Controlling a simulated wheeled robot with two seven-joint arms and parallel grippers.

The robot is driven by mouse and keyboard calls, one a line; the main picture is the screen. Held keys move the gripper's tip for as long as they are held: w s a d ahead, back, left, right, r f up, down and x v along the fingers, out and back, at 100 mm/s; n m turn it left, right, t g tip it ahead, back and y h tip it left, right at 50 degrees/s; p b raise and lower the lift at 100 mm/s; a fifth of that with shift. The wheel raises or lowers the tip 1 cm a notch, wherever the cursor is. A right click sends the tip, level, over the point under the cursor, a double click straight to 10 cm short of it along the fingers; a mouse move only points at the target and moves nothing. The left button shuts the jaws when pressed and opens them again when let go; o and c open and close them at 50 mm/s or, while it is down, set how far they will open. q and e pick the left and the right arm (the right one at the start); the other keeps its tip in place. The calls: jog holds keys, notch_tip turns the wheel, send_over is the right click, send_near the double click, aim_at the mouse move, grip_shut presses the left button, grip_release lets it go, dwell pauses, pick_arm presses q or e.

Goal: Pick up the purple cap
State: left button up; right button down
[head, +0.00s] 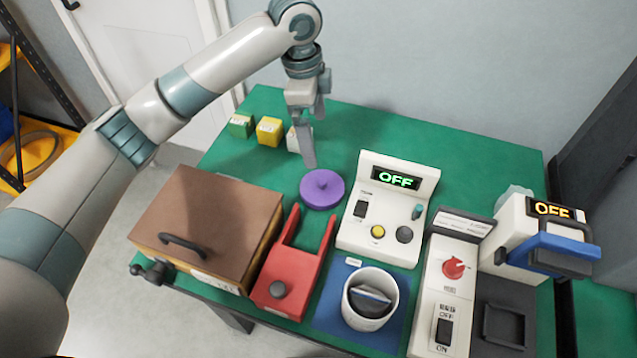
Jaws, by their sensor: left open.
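The purple cap (322,187) is a flat round disc with a small raised knob on top. It lies on the green table between the brown box and the white device with the OFF display. My left gripper (311,140) points down above and slightly behind the cap, its fingers open and empty. One finger reaches down close to the cap's far edge; I cannot tell whether it touches. My right gripper is not in view.
A brown box (205,225) and a red forked fixture (292,272) stand in front left. The white OFF device (378,240) is close on the right. A white cup (352,318) sits on a blue mat (330,308). Small green (240,125) and yellow (269,131) blocks stand behind.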

pick_arm(q)
jog(key=p, duration=0.3)
send_over(322, 181)
notch_tip(322, 181, down, 12)
jog(key=shift+a+r, duration=0.1)
jog(key=shift+a, duration=0.05)
jog(key=shift+f, duration=0.2)
jog(key=shift+f+p, duration=0.5)
jog(key=shift+p, duration=0.2)
notch_tip(322, 181, down, 3)
jog(key=shift+s+f+p, duration=0.1)
jog(key=shift+p, duration=0.55)
jog(key=shift+f, duration=0.45)
